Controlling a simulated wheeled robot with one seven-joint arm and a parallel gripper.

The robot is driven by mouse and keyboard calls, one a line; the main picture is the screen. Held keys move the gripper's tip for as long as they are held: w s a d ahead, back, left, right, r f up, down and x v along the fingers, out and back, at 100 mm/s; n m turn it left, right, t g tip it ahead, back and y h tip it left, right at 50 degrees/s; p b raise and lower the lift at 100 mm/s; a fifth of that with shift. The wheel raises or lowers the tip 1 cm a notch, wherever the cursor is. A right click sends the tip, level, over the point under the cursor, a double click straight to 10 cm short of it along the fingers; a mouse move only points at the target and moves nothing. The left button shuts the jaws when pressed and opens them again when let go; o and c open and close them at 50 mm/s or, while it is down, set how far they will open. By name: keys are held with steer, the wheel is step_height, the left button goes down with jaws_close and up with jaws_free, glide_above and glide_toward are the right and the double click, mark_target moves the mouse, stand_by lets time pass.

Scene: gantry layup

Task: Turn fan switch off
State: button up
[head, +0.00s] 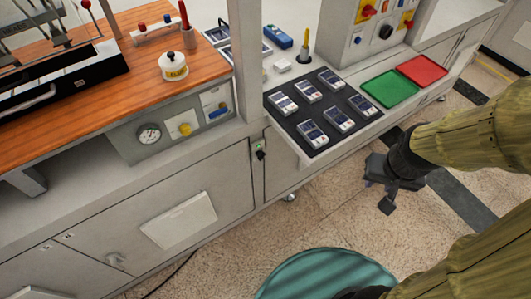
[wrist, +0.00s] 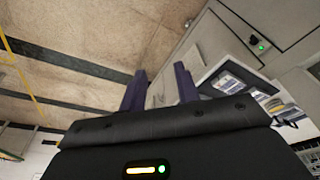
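A small switch plate (head: 258,148) with a lit green light and a black toggle is fixed to the grey cabinet front, below the bench edge. It is probably the fan switch; I cannot read a label. It also shows in the wrist view, where the green-lit switch (wrist: 261,46) is at the upper right. My gripper (head: 378,190) hangs over the floor, well to the right of the switch and apart from it. In the wrist view its two dark fingers (wrist: 160,88) stand apart with nothing between them, so it is open and empty.
A black mat (head: 322,106) with several small devices lies on the bench shelf, beside a green tray (head: 390,88) and a red tray (head: 422,70). A teal round object (head: 320,277) stands at the bottom. The floor (head: 320,200) between cabinet and gripper is clear.

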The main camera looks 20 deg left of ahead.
steer(key=shift+s, duration=0.15)
steer(key=w+a+f+n+t+y+b, duration=0.1)
steer(key=w+a+f+t+b, duration=0.25)
steer(key=w+f+b, duration=0.45)
steer(key=w+a+f+n+t+y+b, duration=0.15)
steer(key=w+a+f+b, duration=0.3)
steer(key=f, duration=0.65)
steer(key=s+a+f+m+t+y+b, duration=0.1)
steer(key=a+f+t+y+b, duration=0.1)
steer(key=a+f+y+b, duration=0.3)
steer(key=s+a+f+t+y+b, duration=0.2)
steer(key=a+f+y+b, duration=0.4)
steer(key=f, duration=0.3)
steer(key=shift+s+a+f+m+b, duration=0.25)
steer(key=shift+s+a+m+b, duration=0.1)
steer(key=shift+a+b, duration=0.25)
steer(key=shift+w+a+f, duration=0.1)
steer(key=shift+w+a, duration=0.05)
